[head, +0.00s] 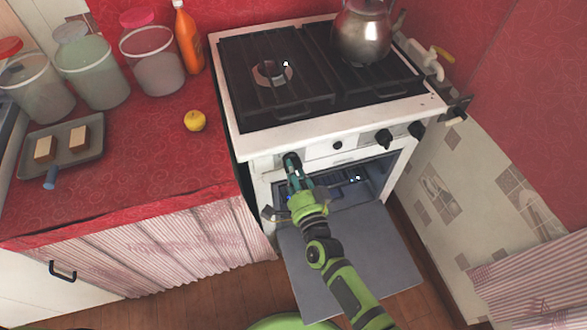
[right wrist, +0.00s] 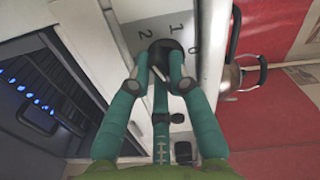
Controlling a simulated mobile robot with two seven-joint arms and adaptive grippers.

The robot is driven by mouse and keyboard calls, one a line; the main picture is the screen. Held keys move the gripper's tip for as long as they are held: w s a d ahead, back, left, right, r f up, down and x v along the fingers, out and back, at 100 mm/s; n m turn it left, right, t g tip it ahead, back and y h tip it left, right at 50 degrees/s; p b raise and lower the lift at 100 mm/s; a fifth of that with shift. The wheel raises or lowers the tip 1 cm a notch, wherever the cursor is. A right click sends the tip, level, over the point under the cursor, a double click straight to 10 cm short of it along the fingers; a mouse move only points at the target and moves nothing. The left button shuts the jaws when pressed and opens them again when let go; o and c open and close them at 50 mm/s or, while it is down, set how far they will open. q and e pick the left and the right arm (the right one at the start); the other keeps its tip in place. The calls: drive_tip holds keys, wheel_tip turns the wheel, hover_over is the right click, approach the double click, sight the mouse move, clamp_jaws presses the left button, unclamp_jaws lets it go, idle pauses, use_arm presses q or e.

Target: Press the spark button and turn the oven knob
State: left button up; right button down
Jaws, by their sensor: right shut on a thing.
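The oven knob (right wrist: 168,52) is black and sits on the white front panel beside printed numbers 1 and 2. My right gripper (head: 291,161) is at the left end of this panel in the head view. In the right wrist view its teal fingers (right wrist: 160,80) are shut on the knob from both sides, hiding part of it. In the head view the gripper covers most of the knob. The spark button (head: 337,145) is small, round and black, to the right of the gripper and apart from it. My left gripper is not in view.
The oven door (head: 350,260) hangs open below my right arm. Blue flames (right wrist: 28,96) show inside the oven. More black knobs (head: 383,139) are further right. A kettle (head: 362,32) stands on the stove (head: 262,137). A lemon (head: 194,121) lies on the red counter (head: 140,150).

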drive_tip(key=shift+n, duration=0.7)
drive_tip(key=c, duration=1.1)
unclamp_jaws()
drive_tip(key=shift+c, duration=0.2)
drive_tip(key=v, duration=1.2)
